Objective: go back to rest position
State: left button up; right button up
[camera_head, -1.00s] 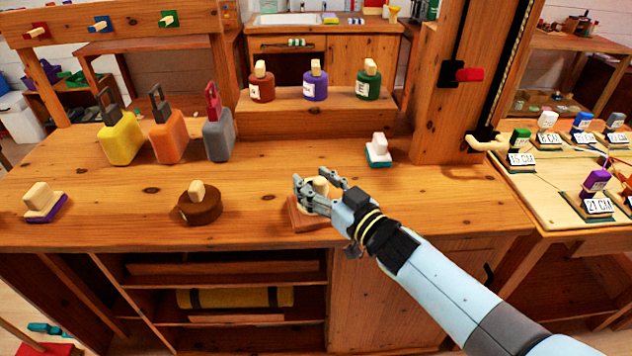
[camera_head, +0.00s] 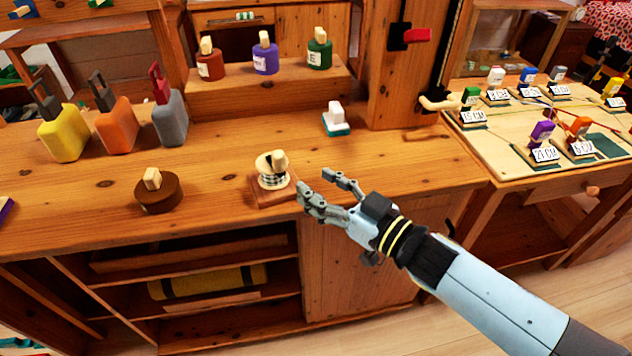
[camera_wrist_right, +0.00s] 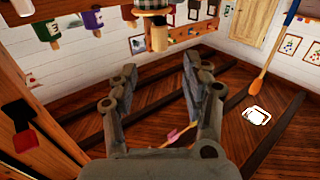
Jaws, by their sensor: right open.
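My right gripper (camera_head: 330,194) is open and empty in the head view. It is just right of a round cream and dark banded piece with a wooden knob (camera_head: 272,172), which sits tilted on a square wooden base (camera_head: 268,197) near the bench's front edge. There is a gap between the fingers and that piece. In the right wrist view, the open fingers (camera_wrist_right: 160,105) have only floor and wall between them, and a wooden knob hangs at the top. My left gripper is not in view.
The wooden bench (camera_head: 100,190) carries a brown round block (camera_head: 158,192), yellow (camera_head: 63,135), orange (camera_head: 117,130) and grey (camera_head: 170,120) tagged blocks, and a white-teal block (camera_head: 336,120). Three bottles stand on a raised shelf (camera_head: 265,85). A board with labelled pieces (camera_head: 510,165) is at right.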

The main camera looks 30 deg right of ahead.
jog(key=shift+f, duration=0.1)
jog(key=s+d+f+m+g+h+b, duration=0.15)
jog(key=s+f, duration=0.25)
jog(key=f, duration=0.6)
jog(key=s+d+f+m+g+h+b, duration=0.1)
jog(key=s+d+f+g+h+b, duration=0.2)
jog(key=f, duration=0.6)
jog(key=s+d+f+m+g+h+b, duration=0.1)
jog(key=s+f+m+b, duration=0.15)
jog(key=s+f, duration=0.55)
jog(key=s+d+f+g+b, duration=0.1)
jog(key=s+d+f+g, duration=0.1)
jog(key=s+f+g, duration=0.3)
jog(key=s+d+f+n+g+h+b, duration=0.1)
jog(key=s+f+g, duration=0.4)
jog(key=s+f, duration=0.9)
jog(key=s+d, duration=0.1)
jog(key=s, duration=0.7)
jog(key=shift+g, duration=0.35)
